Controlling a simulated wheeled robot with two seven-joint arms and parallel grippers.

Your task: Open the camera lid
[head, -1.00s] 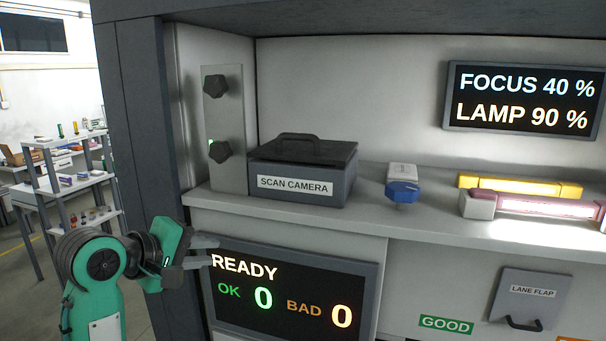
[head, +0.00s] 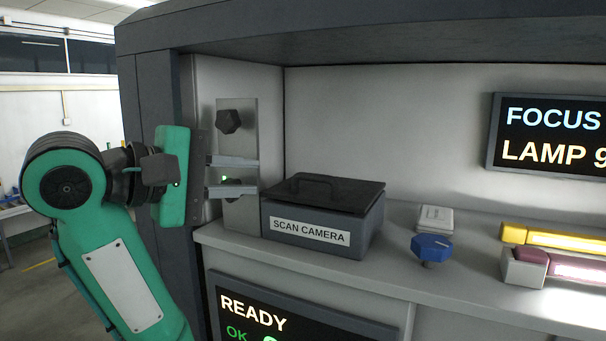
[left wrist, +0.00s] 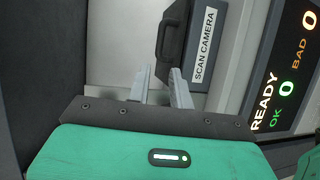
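The scan camera is a grey box (head: 315,236) with a white SCAN CAMERA label, standing on the shelf. Its dark lid (head: 355,193) lies shut on top, with a dark arched handle (head: 318,180). In the left wrist view the box (left wrist: 205,45) is turned on its side, with the lid (left wrist: 175,38) towards the left. My left gripper (head: 256,176) is left of the box at about lid height, its two grey fingers apart and empty. The fingers also show apart in the left wrist view (left wrist: 161,78), pointing towards the box.
A metal plate (head: 238,220) with dark knobs (head: 228,121) stands behind my fingers, left of the box. A blue knob (head: 431,247) and yellow and maroon bars (head: 560,240) are to the right. A dark post (head: 158,100) borders the recess on the left.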

